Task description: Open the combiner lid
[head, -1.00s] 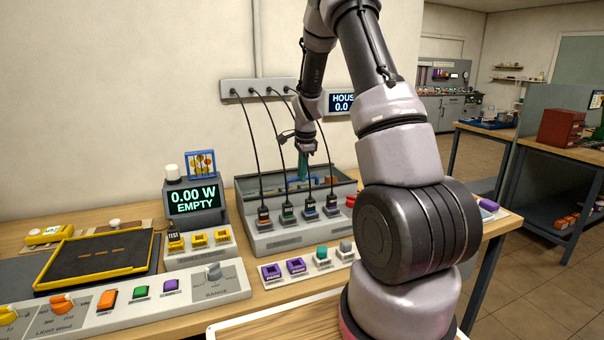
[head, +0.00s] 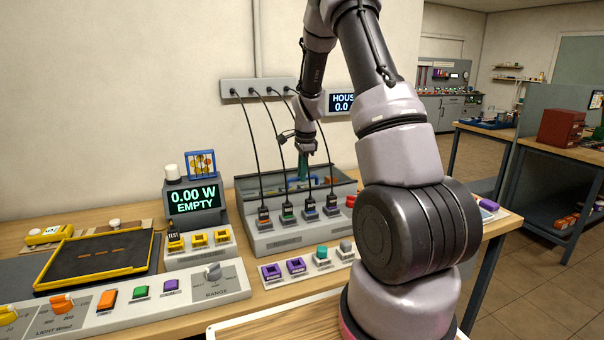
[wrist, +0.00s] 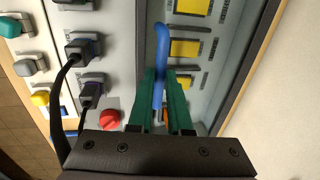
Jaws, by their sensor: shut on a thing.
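The combiner (head: 262,240) is a grey box on the bench, with several black cables plugged into its front. Its rear part is a framed compartment, and its inside shows. Several yellow blocks (wrist: 186,48) lie in it in the wrist view. I cannot tell whether a clear lid covers it. A blue bar-like handle (wrist: 159,60) runs along the compartment. My gripper (wrist: 160,100) has green fingers, one on each side of the handle, and is shut on it. In the head view my gripper (head: 302,176) reaches down over the compartment, its fingertips partly hidden by cables and the front housing.
A red knob (wrist: 110,119) sits close beside my fingers. Black cables (head: 275,130) hang from the wall strip in front of my gripper. A meter reading 0.00 W (head: 194,199) stands to the left. The wall is close behind the combiner.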

